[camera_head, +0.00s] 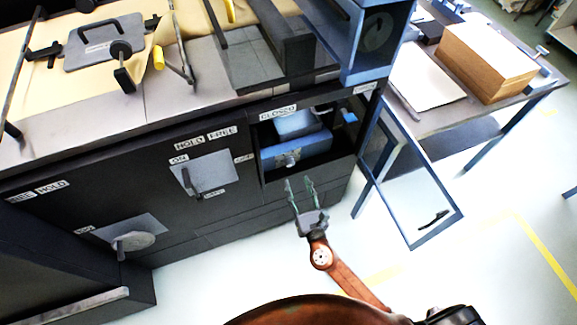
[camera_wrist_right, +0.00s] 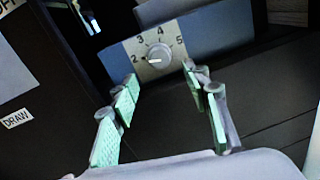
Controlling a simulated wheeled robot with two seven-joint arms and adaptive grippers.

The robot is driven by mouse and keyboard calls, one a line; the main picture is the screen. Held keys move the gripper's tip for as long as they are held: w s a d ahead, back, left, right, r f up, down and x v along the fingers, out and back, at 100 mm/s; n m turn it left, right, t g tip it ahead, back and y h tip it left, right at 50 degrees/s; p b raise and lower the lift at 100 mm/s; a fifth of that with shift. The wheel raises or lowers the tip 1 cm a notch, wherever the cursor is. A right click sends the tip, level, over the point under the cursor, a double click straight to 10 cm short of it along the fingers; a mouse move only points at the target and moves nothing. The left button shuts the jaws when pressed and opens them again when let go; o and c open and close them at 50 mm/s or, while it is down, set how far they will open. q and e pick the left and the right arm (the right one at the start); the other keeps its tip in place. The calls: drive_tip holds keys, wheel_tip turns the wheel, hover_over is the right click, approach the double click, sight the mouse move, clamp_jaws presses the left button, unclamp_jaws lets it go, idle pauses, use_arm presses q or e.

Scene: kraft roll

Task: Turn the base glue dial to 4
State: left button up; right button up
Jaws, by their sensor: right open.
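The base glue dial (camera_wrist_right: 159,55) is a round pale knob on a light plate marked 2, 3, 4 and 5 in the right wrist view. Its pointer mark appears turned left, towards the 2. In the head view the dial (camera_head: 291,160) is small, on the front of a blue unit (camera_head: 297,124) inside an open compartment of the dark machine. My right gripper (camera_head: 301,183) is open in front of the compartment. In the wrist view its green-padded fingers (camera_wrist_right: 161,82) stand apart, short of the dial and on either side of it, with nothing between them. My left gripper is not in view.
A blue-framed clear door (camera_head: 411,186) hangs open right of the compartment. Dark compartment walls surround the unit. Left on the machine front are a lever plate (camera_head: 212,172) and a round handle (camera_head: 134,241). A table with a brown stack (camera_head: 486,62) stands behind the door.

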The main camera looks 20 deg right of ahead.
sight(290, 165)
drive_tip(key=w+b, duration=0.1)
drive_tip(key=w, duration=0.6)
drive_tip(key=shift+w+d+r, duration=0.1)
drive_tip(key=shift+w+r, duration=0.05)
drive_tip(key=shift+w, duration=0.2)
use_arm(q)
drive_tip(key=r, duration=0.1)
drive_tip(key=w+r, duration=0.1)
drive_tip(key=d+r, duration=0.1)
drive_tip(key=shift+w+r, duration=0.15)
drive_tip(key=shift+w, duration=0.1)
use_arm(e)
drive_tip(key=c, duration=1.2)
